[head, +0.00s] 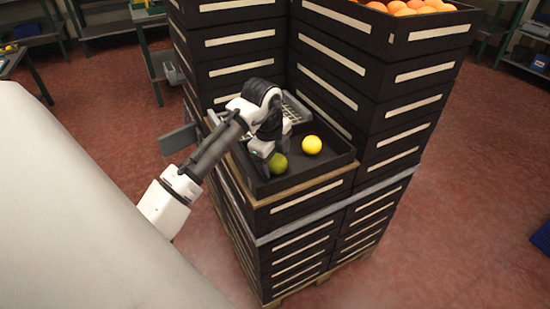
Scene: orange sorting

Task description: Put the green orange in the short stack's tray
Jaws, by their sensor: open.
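The green orange (278,163) lies in the dark open tray (309,173) on top of the short stack. My gripper (268,152) is above and just left of the green orange, pointing down into the tray. It is open, and its fingertips are partly hidden, so I cannot tell whether they touch the fruit. A yellow-orange fruit (311,145) lies in the same tray, a little to the right of the green orange and apart from it.
Tall stacks of black crates (385,95) rise behind and right of the short tray. The top right crate holds several oranges (410,6). A grey gridded item (295,108) is at the tray's back. Red floor (455,220) is open at right.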

